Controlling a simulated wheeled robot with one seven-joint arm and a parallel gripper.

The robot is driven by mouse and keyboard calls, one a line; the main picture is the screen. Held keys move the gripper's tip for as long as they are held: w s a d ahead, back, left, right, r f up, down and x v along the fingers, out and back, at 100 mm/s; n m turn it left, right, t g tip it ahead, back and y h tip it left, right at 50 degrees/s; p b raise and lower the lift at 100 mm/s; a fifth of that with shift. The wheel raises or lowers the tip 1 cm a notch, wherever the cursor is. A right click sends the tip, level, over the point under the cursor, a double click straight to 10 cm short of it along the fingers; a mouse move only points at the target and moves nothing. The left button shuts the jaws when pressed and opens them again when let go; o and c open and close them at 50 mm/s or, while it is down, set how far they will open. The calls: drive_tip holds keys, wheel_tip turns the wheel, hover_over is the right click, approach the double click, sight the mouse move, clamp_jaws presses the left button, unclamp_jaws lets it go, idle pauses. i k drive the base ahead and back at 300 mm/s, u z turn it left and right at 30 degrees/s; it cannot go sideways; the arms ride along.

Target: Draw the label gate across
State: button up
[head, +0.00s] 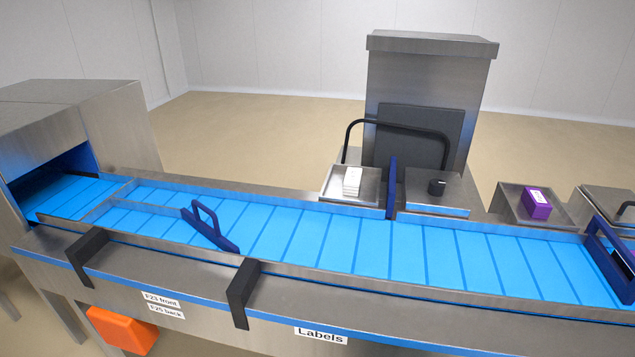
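A "Labels" sign (320,335) is on the front of the conveyor, right of the middle. Behind the belt, roughly above that sign, a dark blue upright plate (392,187) stands at the back rail, beside a small tray. It does not reach across the belt. A dark blue bar with a loop handle (210,228) lies slantwise on the belt at left. A blue framed gate (608,258) stands at the right edge, partly cut off. I cannot tell for certain which of these is the label gate. My gripper is not in view.
The light blue belt (370,248) runs empty from a metal tunnel (110,130) at left. Black brackets (240,293) hang over the front rail. A metal press (430,60) with a black bar handle stands behind. White labels (352,181) and a purple box (537,205) sit on trays.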

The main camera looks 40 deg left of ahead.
sight(392, 177)
drive_tip(key=u, duration=0.9)
drive_tip(key=i, duration=1)
